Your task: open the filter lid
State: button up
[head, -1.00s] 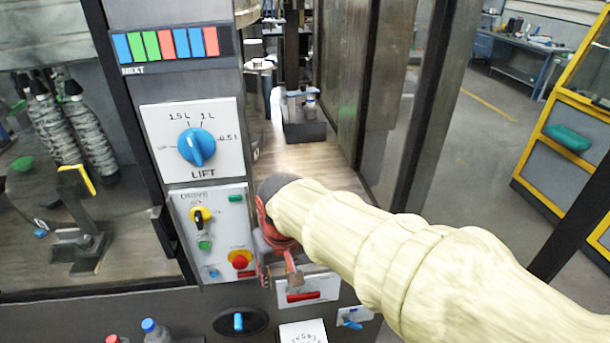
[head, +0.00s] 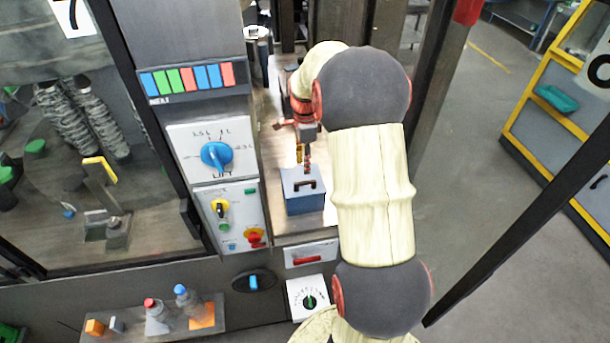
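A blue-grey box with a flat lid (head: 297,182) stands on the wooden surface behind the control panel. I take it for the filter. A dark bar handle (head: 305,186) is on its lid, which lies closed on the box. My gripper (head: 303,166) points down just above the back of the lid, behind the handle in the picture. It appears apart from the handle. Its reddish fingers are small and seen nearly edge-on, so their gap is unclear. Nothing visible is held.
The control panel (head: 230,218) with knobs and the blue LIFT dial (head: 216,155) stands close on the left. A dark post (head: 437,85) rises on the right. Below, a small shelf (head: 215,331) holds two bottles. A red-handled drawer front (head: 311,254) is under the box.

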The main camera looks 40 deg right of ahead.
aim_at(305, 182)
jog(key=shift+f+p, duration=0.3)
jog(key=shift+f, duration=3.5)
jog(key=c, duration=0.3)
jog(key=c, duration=0.4)
grip_shut()
